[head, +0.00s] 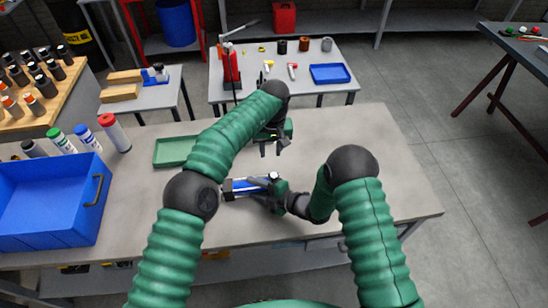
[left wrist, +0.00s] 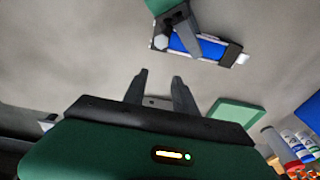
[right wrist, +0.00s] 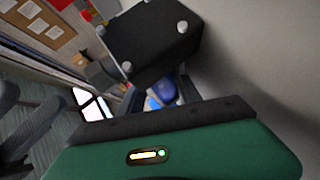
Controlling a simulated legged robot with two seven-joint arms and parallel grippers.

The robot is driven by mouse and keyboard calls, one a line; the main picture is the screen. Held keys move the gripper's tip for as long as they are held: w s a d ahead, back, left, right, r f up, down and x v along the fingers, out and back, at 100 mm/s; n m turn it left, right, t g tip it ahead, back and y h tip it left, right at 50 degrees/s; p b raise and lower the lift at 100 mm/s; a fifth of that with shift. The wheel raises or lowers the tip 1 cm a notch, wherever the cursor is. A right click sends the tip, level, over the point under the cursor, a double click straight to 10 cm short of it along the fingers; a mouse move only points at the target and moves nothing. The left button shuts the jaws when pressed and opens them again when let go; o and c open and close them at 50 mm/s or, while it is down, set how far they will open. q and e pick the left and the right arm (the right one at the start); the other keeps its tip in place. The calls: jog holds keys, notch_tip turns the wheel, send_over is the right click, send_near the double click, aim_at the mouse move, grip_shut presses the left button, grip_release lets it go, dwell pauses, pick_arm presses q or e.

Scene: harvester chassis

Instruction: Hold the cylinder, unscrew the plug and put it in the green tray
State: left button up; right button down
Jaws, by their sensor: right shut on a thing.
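The blue cylinder (head: 245,186) has a black end block and lies level above the bench. It also shows in the left wrist view (left wrist: 185,44). My right gripper (head: 268,186) is shut around its body. A pale hexagonal piece, which looks like the plug (left wrist: 160,42), sits at the end opposite the black block. In the right wrist view the black end block (right wrist: 150,45) fills the top and hides much of the body. My left gripper (head: 275,150) is open and empty, apart from the cylinder and behind it. The green tray (head: 176,151) lies empty on the bench to the left.
A blue bin (head: 50,210) stands at the bench's left end, with several bottles (head: 100,135) behind it. The bench top (head: 370,150) is clear on the right. A second table (head: 310,95) with tools and a small blue tray stands behind.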

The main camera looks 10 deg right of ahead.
aim_at(274, 175)
pick_arm(q)
jog(key=s, duration=0.1)
jog(key=s+g, duration=0.1)
jog(key=s+f, duration=0.1)
jog(key=shift+s+d+g, duration=0.25)
jog(key=shift+d+g, duration=0.05)
notch_tip(274, 175, down, 7)
jog(key=shift+f, duration=0.1)
jog(key=shift+c, duration=0.4)
jog(key=shift+w, duration=0.1)
grip_shut()
jog(key=n, duration=1)
